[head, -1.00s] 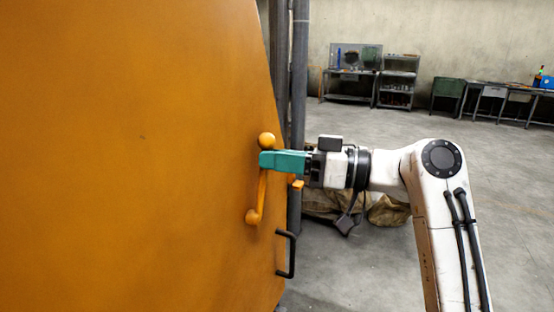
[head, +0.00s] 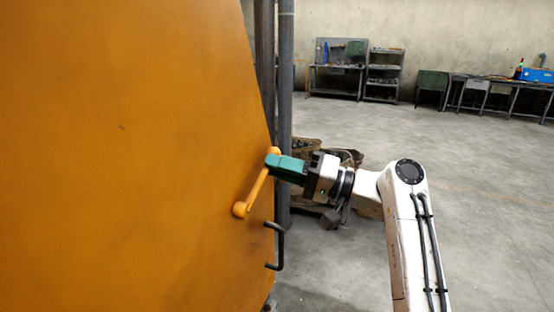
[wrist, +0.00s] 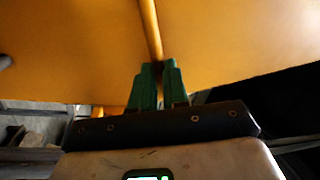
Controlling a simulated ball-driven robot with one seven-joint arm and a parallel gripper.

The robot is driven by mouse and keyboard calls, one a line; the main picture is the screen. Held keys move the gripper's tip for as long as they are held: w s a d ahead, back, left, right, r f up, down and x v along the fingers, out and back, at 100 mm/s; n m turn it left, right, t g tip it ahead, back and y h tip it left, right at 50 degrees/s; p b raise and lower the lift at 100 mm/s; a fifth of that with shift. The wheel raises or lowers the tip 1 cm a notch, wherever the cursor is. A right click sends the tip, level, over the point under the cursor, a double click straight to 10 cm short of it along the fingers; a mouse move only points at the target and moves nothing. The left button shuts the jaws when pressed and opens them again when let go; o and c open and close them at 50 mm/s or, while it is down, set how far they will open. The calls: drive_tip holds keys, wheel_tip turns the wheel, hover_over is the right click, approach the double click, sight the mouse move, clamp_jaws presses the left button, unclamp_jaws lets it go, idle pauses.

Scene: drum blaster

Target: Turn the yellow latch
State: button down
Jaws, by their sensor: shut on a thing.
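The yellow latch (head: 253,194) is a bar with rounded ends on the big orange panel (head: 130,140). In the head view it slants from lower left to upper right. My gripper (head: 272,162) has green fingers and is shut on the latch near its upper end. In the wrist view the latch bar (wrist: 150,28) runs down from the top edge to between the green fingertips (wrist: 158,66). The fingers hide part of the latch's upper end.
A black handle (head: 279,246) sticks out from the panel's edge below the latch. Dark vertical pipes (head: 285,80) stand behind the panel edge. Workbenches and a shelf (head: 383,75) line the far wall. The concrete floor at right is open.

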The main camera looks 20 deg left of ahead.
drive_tip(key=f+m, duration=0.1)
drive_tip(key=f+m+t, duration=0.1)
drive_tip(key=m, duration=0.1)
drive_tip(key=shift+w+f+y, duration=0.1)
drive_tip(key=shift+w+y, duration=0.2)
drive_tip(key=shift+w, duration=0.1)
drive_tip(key=shift+w+f+m+t+p, duration=0.1)
drive_tip(key=shift+f+m+t+p, duration=0.35)
drive_tip(key=shift+f+m, duration=0.9)
drive_tip(key=shift+d+r, duration=0.1)
drive_tip(key=shift+r, duration=0.05)
drive_tip(key=c, duration=1.1)
unclamp_jaws()
drive_tip(key=d, duration=0.3)
drive_tip(key=d+f+b, duration=0.1)
drive_tip(key=d, duration=0.3)
drive_tip(key=d+f+b, duration=0.1)
drive_tip(key=d, duration=0.2)
drive_tip(key=shift+d+f, duration=0.1)
drive_tip(key=shift+d, duration=0.15)
drive_tip(key=shift+w, duration=0.1)
